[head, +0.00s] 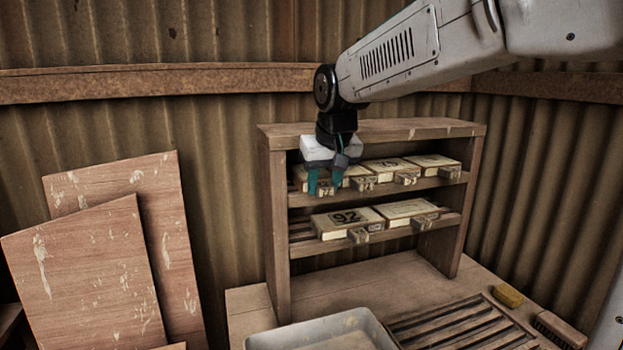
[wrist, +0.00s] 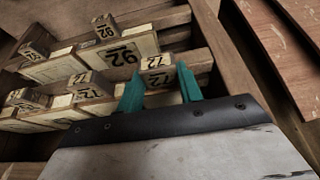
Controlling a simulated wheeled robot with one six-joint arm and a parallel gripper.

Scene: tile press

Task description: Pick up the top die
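Pale dies with dark numbers lie in two rows on a wooden rack. In the upper row of the head view, the leftmost die (head: 354,172) is partly hidden by my gripper (head: 325,185). My gripper hangs at the left end of that row, its teal fingers pointing down. In the wrist view, my gripper (wrist: 160,91) has its fingers apart. A small block marked 72 (wrist: 157,64) shows just beyond and between the tips; I cannot tell whether they touch it. The lower row has a die marked 92 (head: 346,219), also in the wrist view (wrist: 122,59).
The rack (head: 277,235) has a top board just behind my gripper and an upright post at each end. More upper dies (head: 432,161) lie to the right. Below are a grey tray (head: 262,343), a slatted board (head: 455,325) and a yellow block (head: 508,295). Boards lean at left.

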